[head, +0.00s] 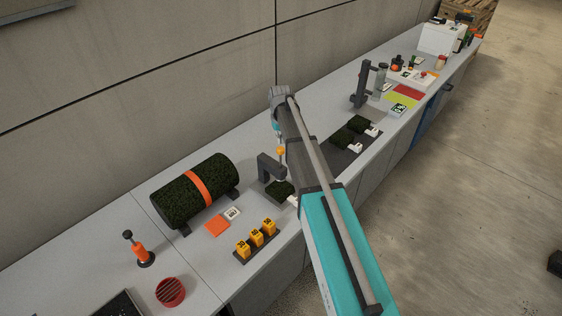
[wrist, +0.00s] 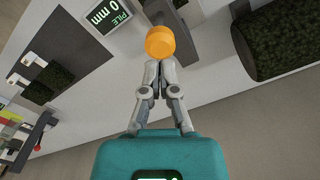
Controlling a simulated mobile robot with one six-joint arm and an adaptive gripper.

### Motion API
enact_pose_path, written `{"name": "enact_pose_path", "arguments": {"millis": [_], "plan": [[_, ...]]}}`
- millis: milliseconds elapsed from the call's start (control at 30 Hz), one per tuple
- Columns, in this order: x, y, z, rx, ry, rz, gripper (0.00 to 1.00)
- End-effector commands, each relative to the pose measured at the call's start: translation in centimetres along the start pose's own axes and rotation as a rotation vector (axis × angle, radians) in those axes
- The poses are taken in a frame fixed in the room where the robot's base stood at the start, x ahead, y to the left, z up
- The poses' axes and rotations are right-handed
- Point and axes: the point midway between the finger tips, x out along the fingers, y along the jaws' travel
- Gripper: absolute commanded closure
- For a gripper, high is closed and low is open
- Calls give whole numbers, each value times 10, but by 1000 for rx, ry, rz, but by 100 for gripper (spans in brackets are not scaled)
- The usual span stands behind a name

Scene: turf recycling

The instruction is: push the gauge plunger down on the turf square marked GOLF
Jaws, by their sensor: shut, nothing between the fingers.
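The gauge is a grey stand (head: 268,167) with an orange plunger knob (head: 281,151). A dark green turf square (head: 281,187) lies under it, partly hidden by my arm; the lettering on its tag cannot be read. In the wrist view the knob (wrist: 160,42) lies right at the tips of my gripper (wrist: 158,64), whose fingers are shut and empty. I cannot tell whether they touch the knob. The gauge display (wrist: 108,14) reads 0 mm PILE. In the wrist view the knob and fingers hide the turf under the gauge.
Two other turf squares with white tags lie on a dark mat (head: 336,158) to the right. A strapped turf roll (head: 196,190) lies left of the gauge. Several yellow blocks (head: 256,238) stand near the front edge. A second grey stand (head: 361,85) is farther back.

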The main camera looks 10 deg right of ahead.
Motion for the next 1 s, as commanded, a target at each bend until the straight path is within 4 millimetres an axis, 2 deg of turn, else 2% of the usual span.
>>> {"name": "enact_pose_path", "arguments": {"millis": [533,1000], "plan": [[2,0,0,0,0,0,100],[18,0,0,0,0,0,100]]}}
